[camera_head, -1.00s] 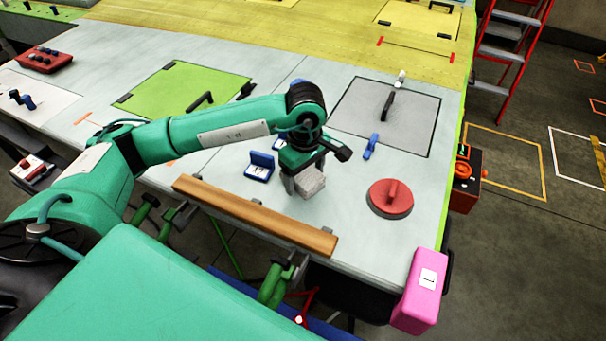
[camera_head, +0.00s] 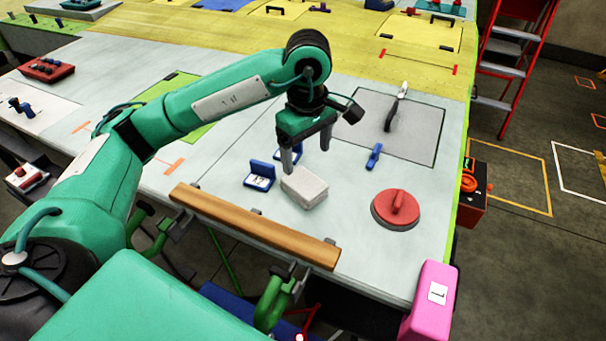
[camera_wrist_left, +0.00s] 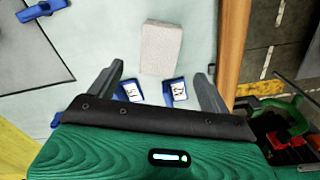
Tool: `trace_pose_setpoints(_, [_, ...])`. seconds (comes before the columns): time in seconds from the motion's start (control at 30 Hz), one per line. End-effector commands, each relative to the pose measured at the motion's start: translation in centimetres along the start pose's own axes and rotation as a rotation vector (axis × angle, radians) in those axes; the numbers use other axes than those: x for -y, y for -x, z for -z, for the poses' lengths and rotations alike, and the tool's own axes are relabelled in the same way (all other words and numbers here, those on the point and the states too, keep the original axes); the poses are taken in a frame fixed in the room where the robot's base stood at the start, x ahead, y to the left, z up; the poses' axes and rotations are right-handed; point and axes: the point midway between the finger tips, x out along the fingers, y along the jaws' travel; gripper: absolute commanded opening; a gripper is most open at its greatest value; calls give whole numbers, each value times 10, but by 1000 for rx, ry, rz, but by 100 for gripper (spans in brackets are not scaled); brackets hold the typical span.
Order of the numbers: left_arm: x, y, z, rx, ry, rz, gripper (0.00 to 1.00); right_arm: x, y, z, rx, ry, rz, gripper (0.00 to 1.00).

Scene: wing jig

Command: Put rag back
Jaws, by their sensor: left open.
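The rag (camera_head: 304,187) is a pale grey folded block. It lies flat on the light table panel, just behind the wooden strip. My left gripper (camera_head: 305,159) hangs above and behind it with the fingers spread and empty. In the left wrist view the rag (camera_wrist_left: 161,47) lies ahead of the open fingertips (camera_wrist_left: 159,74), apart from them. Two small blue labelled stands are beside the rag; one (camera_head: 259,174) is to its left, and the other (camera_head: 288,152) is partly hidden by a finger. My right gripper is not in view.
A wooden strip (camera_head: 253,226) runs along the front edge. A red round-based handle (camera_head: 397,208) stands to the right, with a blue clip (camera_head: 374,156) behind it. A grey hatch (camera_head: 420,130) has a dark handle. A pink block (camera_head: 431,300) is at the front right corner.

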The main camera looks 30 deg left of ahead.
Motion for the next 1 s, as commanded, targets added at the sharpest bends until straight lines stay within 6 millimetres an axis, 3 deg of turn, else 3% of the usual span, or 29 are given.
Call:
trace_pose_setpoints(0.3, [0,22,0,0,1,1,81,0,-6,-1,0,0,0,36])
trace_pose_setpoints(1.0, [0,23,0,0,0,1,81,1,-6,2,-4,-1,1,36])
